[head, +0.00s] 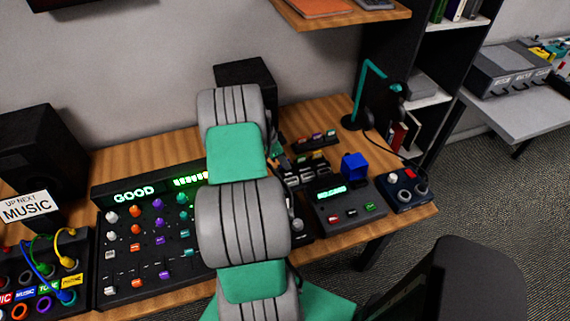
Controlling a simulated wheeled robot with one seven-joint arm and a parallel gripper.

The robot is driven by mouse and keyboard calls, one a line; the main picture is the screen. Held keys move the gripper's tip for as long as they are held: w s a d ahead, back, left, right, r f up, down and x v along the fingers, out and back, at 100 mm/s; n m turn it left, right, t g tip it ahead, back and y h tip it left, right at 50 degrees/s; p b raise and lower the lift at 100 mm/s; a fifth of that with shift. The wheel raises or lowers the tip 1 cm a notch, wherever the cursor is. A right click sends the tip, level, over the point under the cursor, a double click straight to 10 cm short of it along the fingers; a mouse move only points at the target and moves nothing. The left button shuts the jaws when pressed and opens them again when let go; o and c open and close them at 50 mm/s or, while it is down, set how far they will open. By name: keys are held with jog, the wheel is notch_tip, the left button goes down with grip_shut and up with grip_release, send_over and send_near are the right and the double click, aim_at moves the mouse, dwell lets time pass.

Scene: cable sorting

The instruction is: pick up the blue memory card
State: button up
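A blue block-like piece (354,166), the only plainly blue card-like thing I make out, stands upright at the back of a grey device (345,203) on the right part of the desk. I cannot tell whether it sits in a slot or behind the device. My grey and teal arm rises through the middle of the head view, left of the blue piece. My gripper is hidden behind the arm links, so its fingers and anything in them do not show.
A mixer panel (150,240) lies left of my arm. Small racks (315,140) with coloured pieces stand behind the grey device. A shelf (345,17) hangs above.

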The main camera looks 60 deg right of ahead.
jog(key=shift+c, duration=0.5)
grip_shut()
